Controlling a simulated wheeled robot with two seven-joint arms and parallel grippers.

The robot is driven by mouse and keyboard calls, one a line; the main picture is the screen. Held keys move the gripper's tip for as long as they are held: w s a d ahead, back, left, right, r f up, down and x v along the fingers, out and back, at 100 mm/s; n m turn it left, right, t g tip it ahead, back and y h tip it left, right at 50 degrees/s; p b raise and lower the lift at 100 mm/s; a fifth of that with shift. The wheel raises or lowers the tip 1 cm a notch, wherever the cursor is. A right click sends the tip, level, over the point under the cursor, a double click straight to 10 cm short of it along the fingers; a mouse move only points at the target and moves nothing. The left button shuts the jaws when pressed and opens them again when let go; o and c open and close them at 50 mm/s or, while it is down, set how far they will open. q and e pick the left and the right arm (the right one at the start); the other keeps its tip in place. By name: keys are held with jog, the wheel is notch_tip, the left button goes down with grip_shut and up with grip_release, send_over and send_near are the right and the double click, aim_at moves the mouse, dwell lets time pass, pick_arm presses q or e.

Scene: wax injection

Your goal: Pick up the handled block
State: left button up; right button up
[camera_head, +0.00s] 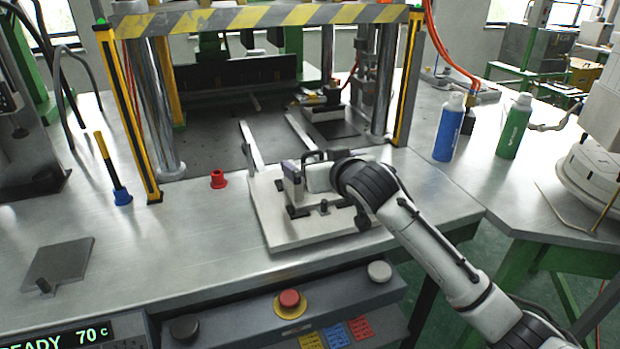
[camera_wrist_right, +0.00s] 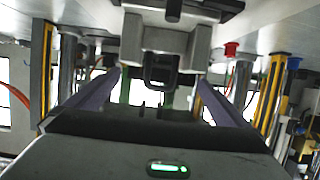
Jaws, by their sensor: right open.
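The handled block is grey with a dark U-shaped handle; in the wrist view the block (camera_wrist_right: 190,48) is at the upper middle with its handle toward the camera. In the head view the block (camera_head: 296,192) stands on the light metal plate (camera_head: 278,235), partly covered by my right gripper (camera_head: 303,174). That gripper comes in from the right, low over the plate. In the wrist view my right gripper (camera_wrist_right: 158,80) is open, with one purple-grey finger on each side of the handle. I cannot tell whether the fingers touch it. My left gripper is not in view.
Yellow-black posts (camera_head: 128,110) and steel columns of the press stand around the plate. A red cup-like part (camera_head: 218,179) and a blue-based marker (camera_head: 122,195) are left. Blue (camera_head: 449,128) and green (camera_head: 514,127) bottles stand right. A red button (camera_head: 289,299) is in front.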

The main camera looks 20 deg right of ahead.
jog(key=f, duration=0.4)
jog(key=shift+w+f, duration=0.2)
jog(key=shift+f, duration=0.15)
jog(key=shift+b+x, duration=0.3)
jog(key=shift+x, duration=3.15)
jog(key=c, duration=1.4)
jog(key=shift+r, duration=0.3)
jog(key=shift+c, duration=0.9)
